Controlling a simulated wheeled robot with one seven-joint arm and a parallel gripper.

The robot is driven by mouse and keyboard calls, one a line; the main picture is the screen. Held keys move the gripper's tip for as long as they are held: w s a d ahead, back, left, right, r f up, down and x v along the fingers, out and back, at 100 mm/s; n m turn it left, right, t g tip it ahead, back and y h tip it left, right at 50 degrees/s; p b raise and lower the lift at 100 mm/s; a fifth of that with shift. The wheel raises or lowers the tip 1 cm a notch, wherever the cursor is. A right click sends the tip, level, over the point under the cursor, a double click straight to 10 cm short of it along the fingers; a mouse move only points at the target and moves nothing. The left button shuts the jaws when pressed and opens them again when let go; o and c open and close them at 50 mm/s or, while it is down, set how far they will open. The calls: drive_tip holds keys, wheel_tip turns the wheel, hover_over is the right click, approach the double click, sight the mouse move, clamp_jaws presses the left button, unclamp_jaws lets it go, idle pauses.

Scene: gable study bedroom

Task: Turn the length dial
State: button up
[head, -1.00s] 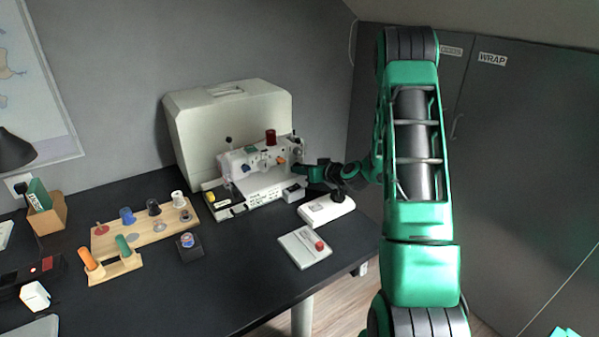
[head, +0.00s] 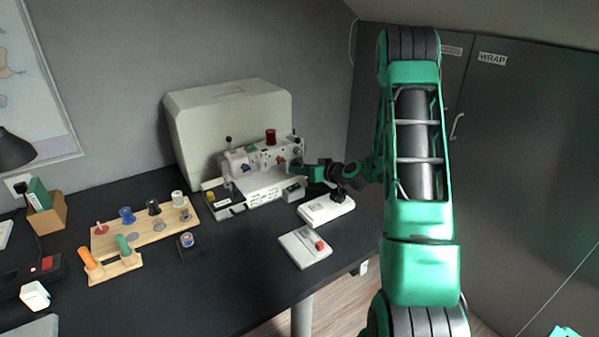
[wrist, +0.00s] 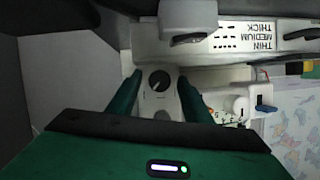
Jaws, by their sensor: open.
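The white sewing machine (head: 262,158) stands on the black desk in front of its pale case. In the wrist view, a round dark dial (wrist: 158,81) with a light pointer line sits on a pale housing. I cannot read a label that names it as the length dial. My gripper (wrist: 160,80) is open, with one green finger on each side of this dial; I cannot tell whether they touch it. In the head view, my gripper (head: 293,166) is at the machine's right end and hides part of its front.
A chart reading THIN, MEDIUM, THICK (wrist: 260,37) is beside the dial. A white foot pedal (head: 325,209) and a grey pad with a red knob (head: 304,247) lie near the desk's right edge. A wooden spool rack (head: 145,232) stands left. The desk's front middle is clear.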

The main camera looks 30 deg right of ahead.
drive_tip(key=v, duration=1)
drive_tip(key=shift+s, duration=0.2)
drive_tip(key=shift+a, duration=0.1)
drive_tip(key=s+a+r+n+g, duration=0.1)
drive_tip(key=s+a+n+g, duration=0.1)
drive_tip(key=s+a+g, duration=0.55)
drive_tip(key=s+a+r+m+g+h, duration=0.1)
drive_tip(key=s+r+m+g, duration=0.2)
drive_tip(key=s, duration=1.1)
drive_tip(key=s+a+r+m+g+h, duration=0.1)
drive_tip(key=s+r+m+g, duration=0.2)
drive_tip(key=s, duration=1.2)
wheel_tip(320, 180, up, 2)
drive_tip(key=shift+s+a+r+m, duration=0.1)
drive_tip(key=shift+s+a+m, duration=0.2)
drive_tip(key=shift+m, duration=0.5)
drive_tip(key=shift+w, duration=0.1)
